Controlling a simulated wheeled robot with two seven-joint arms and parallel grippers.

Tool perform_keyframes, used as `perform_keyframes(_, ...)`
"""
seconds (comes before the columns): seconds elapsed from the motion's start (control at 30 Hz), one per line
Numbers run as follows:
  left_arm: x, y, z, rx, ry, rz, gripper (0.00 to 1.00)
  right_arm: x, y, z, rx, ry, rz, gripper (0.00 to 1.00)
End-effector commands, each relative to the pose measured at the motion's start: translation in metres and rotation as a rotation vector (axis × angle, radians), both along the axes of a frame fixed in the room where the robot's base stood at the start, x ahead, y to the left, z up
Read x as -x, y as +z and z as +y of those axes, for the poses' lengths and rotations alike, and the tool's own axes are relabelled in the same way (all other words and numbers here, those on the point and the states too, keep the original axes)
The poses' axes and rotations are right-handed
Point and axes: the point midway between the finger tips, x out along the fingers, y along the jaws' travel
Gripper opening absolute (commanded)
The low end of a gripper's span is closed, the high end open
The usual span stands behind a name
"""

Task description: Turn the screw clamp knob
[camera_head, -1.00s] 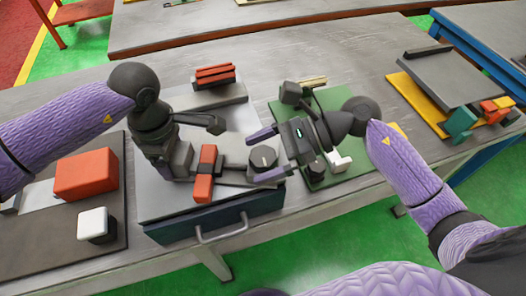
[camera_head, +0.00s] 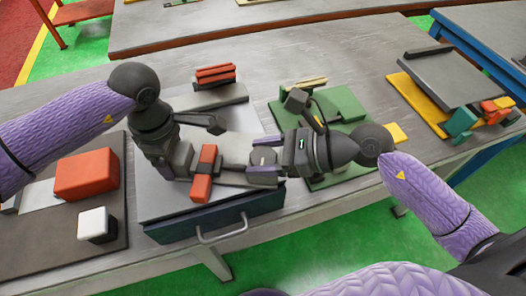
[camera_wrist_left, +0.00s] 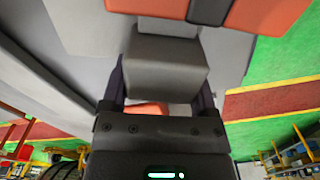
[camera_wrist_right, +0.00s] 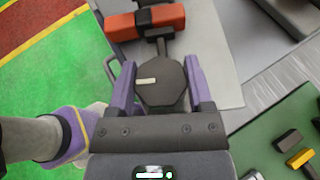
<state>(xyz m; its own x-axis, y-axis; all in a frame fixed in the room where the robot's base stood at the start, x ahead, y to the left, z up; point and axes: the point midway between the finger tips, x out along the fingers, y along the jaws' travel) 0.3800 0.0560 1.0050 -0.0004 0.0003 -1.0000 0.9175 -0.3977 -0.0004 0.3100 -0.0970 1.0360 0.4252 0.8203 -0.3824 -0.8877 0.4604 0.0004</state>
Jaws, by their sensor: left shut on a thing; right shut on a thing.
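The dark grey, many-sided screw clamp knob (camera_head: 264,158) sits at the right end of the grey clamp (camera_head: 231,168) on the workbench. In the right wrist view the knob (camera_wrist_right: 165,90) has a pale mark on its top face. My right gripper (camera_head: 266,160) is shut on the knob, with one purple finger on each side. My left gripper (camera_wrist_left: 162,90) is shut on a grey block (camera_wrist_left: 165,72) at the clamp's left end. A red and black piece (camera_head: 206,168) lies across the clamp between the two grippers.
A dark drawer with a handle (camera_head: 222,232) is under the clamp's plate. Red bars (camera_head: 215,73) lie behind it. An orange block (camera_head: 86,174) and a white-topped block (camera_head: 94,224) are at left. A green board (camera_head: 345,104) is at right.

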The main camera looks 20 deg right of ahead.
Motion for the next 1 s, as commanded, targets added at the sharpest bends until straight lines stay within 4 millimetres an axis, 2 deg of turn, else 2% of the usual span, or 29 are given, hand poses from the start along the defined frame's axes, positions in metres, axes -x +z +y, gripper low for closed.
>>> perform_keyframes(0.2,0.0,0.001,0.0,0.001,0.002,-0.001,0.0,-0.001,0.0,-0.001,0.001,-0.003,0.0,0.07)
perform_keyframes(0.23,0.0,0.001,0.0,0.001,0.002,-0.001,0.0,-0.001,0.0,0.0,0.001,-0.003,0.0,0.68)
perform_keyframes(0.4,0.0,0.001,0.0,0.002,0.002,-0.001,0.0,0.0,0.0,0.0,0.0,-0.002,0.0,1.0)
perform_keyframes(0.77,0.0,0.001,0.0,0.002,0.002,-0.001,0.0,0.0,0.0,-0.001,0.001,-0.001,0.0,1.0)
perform_keyframes(0.87,0.0,0.001,0.0,0.002,0.002,-0.001,0.0,0.005,0.003,-0.011,0.003,-0.002,0.002,1.0)
perform_keyframes(1.0,0.0,0.001,0.0,0.002,0.002,-0.001,0.0,0.021,0.016,-0.042,0.005,-0.004,0.008,1.0)
